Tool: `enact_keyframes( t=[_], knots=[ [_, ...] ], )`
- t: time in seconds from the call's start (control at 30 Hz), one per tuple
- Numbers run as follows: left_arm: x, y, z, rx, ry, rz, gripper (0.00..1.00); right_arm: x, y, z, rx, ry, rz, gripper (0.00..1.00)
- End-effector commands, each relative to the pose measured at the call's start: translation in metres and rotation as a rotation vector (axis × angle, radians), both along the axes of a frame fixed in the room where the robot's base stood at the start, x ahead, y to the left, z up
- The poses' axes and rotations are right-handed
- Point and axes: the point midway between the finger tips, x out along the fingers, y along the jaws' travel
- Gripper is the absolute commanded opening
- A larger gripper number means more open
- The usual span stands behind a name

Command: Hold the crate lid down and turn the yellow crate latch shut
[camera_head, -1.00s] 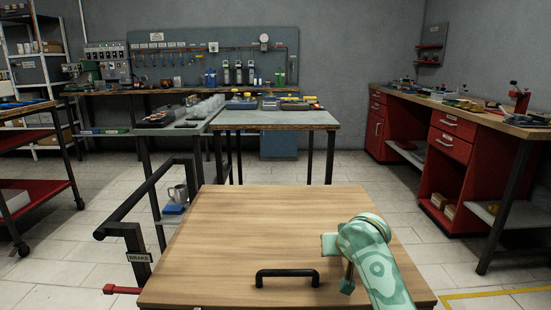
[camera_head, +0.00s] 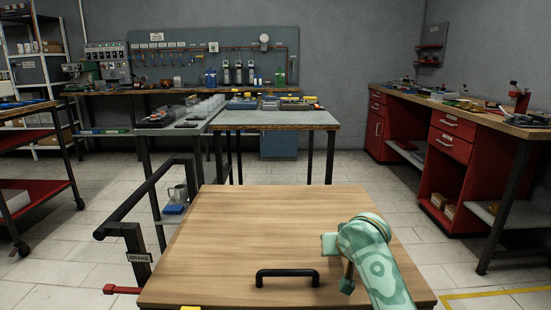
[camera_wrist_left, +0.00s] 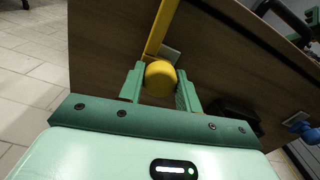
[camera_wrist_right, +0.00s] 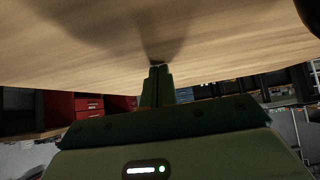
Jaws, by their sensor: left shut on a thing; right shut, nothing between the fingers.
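The wooden crate lid (camera_head: 240,230) lies flat at the bottom of the head view, with a black handle (camera_head: 287,273) near its front edge. My right gripper (camera_wrist_right: 157,72) is shut and empty, pointing down with its fingertips at the lid's surface in the right wrist view. In the left wrist view, the yellow latch (camera_wrist_left: 160,30) runs along the brown crate side and ends in a round yellow knob (camera_wrist_left: 160,82). My left gripper (camera_wrist_left: 160,72) is shut on that knob. A bit of yellow shows at the bottom edge of the head view; the left arm is out of sight there.
A black rail (camera_head: 148,200) with a brake plate (camera_head: 139,257) and a red pedal-like piece (camera_head: 122,290) stand left of the lid. A grey-topped table (camera_head: 275,118) stands beyond. A red-drawer bench (camera_head: 453,145) is at the right. Floor between is clear.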

Motion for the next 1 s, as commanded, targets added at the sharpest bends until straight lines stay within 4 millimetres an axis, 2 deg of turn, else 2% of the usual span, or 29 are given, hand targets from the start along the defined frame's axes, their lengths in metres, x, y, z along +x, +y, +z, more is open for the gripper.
enact_keyframes(
  t=[0.17, 0.2, 0.27, 0.3, 0.6, 1.0],
  knots=[
    [0.0, 0.0, -0.001, 0.013, 0.001, 0.001, 0.1, -0.001, 0.0, -0.003, -0.001, 0.006, 0.0, 0.0],
    [0.0, 0.0, -0.001, 0.013, 0.001, 0.001, 0.37, -0.001, 0.0, -0.003, -0.001, 0.006, 0.0, 0.0],
    [0.0, 0.0, -0.001, 0.012, 0.001, 0.001, 0.53, -0.001, 0.0, -0.003, -0.001, 0.006, 0.0, 0.0],
    [0.0, 0.0, -0.001, 0.012, 0.001, 0.001, 0.56, -0.001, 0.0, -0.003, -0.001, 0.006, 0.0, 0.0],
    [-0.002, 0.0, -0.001, 0.01, 0.001, 0.0, 0.56, -0.001, 0.0, -0.003, -0.001, 0.006, 0.0, 0.0],
    [-0.04, 0.0, -0.001, 0.01, 0.002, 0.0, 0.56, -0.001, 0.0, -0.003, -0.001, 0.005, 0.0, 0.0]
  ],
)
